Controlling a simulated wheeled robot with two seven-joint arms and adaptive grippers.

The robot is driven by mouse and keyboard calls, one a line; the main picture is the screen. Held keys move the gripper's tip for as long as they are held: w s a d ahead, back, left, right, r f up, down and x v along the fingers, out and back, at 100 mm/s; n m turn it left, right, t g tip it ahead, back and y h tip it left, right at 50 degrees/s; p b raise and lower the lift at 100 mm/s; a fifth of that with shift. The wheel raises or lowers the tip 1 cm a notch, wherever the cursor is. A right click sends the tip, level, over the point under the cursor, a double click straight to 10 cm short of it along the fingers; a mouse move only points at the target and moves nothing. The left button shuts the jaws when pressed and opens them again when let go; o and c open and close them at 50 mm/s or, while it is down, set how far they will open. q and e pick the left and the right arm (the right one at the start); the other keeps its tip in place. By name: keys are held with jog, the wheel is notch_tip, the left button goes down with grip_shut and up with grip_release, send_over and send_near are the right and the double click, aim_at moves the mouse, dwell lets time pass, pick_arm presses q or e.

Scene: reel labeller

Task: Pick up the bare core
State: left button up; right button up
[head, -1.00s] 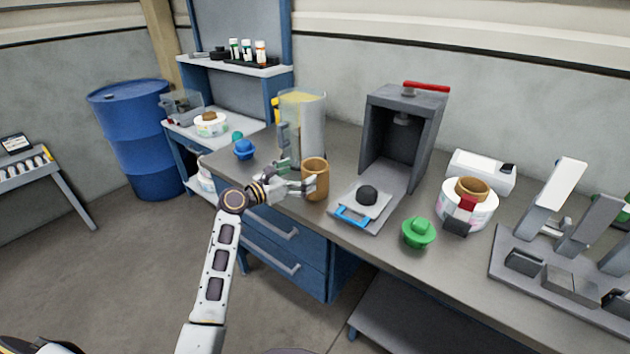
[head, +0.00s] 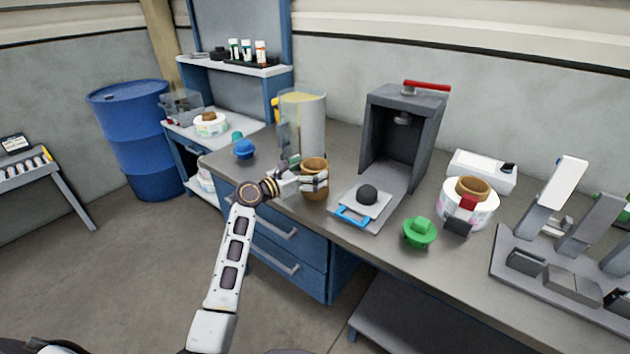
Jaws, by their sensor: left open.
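The bare core (head: 314,166) is a brown, hollow cardboard cylinder standing upright near the front edge of the bench. My left gripper (head: 318,182) is at the core, with its fingers open and reaching along the core's near side. One finger crosses in front of the core's wall; the other is partly hidden, so I cannot tell whether they touch it. My right gripper is not in view.
A grey press-like box (head: 400,145) with a sliding tray (head: 378,199) and black knob stands right of the core. A clear-fronted cylinder (head: 312,125) is close behind. A green knob (head: 419,231), labelled reel (head: 484,209) and blue knob (head: 243,149) also sit on the bench (head: 350,150).

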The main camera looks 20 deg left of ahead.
pick_arm(q)
jog(key=shift+x, duration=0.95)
jog(key=shift+w, duration=0.1)
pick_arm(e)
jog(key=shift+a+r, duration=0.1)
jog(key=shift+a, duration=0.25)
pick_arm(q)
jog(key=c, duration=0.9)
jog(key=shift+c, duration=0.5)
jog(key=shift+r, duration=0.55)
notch_tip(320, 180, up, 9)
jog(key=p, duration=0.2)
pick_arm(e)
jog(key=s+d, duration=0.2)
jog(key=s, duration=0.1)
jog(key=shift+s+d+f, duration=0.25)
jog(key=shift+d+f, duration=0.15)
